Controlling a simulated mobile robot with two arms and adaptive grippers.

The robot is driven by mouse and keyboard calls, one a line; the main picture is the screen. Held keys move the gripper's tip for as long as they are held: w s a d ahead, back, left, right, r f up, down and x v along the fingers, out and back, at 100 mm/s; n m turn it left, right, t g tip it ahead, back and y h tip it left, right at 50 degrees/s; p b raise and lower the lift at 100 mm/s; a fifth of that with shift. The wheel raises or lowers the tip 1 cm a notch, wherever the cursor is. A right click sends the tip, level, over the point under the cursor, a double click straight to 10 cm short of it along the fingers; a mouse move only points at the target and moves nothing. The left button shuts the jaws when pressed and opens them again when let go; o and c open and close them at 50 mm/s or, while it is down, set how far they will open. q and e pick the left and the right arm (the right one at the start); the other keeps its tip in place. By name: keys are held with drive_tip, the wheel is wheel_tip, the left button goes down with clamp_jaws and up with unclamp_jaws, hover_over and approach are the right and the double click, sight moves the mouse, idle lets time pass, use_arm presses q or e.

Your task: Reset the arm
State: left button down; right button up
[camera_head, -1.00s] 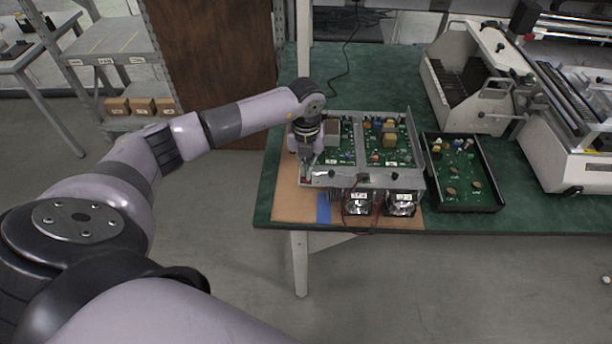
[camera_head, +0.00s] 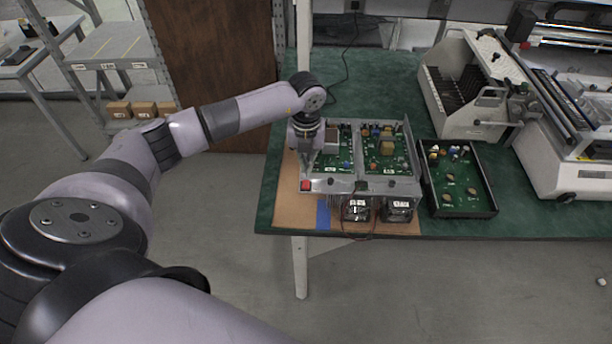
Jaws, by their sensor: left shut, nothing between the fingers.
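My left arm reaches in from the left, and its wrist bends down at the left end of the grey chassis with green circuit boards (camera_head: 345,186). I cannot tell whether the fingertips touch the chassis. My right gripper is not in view.
The green table (camera_head: 380,65) holds a black tray with a circuit board (camera_head: 492,210) right of the chassis. A white machine with a slotted bed (camera_head: 440,112) and a larger machine (camera_head: 560,180) stand at the right. Shelves with small boxes (camera_head: 118,109) stand at the left.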

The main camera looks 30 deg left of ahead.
use_arm(q)
wheel_tip(320, 180, up, 2)
drive_tip(key=shift+r+p, duration=0.1)
drive_tip(key=shift+p, duration=0.4)
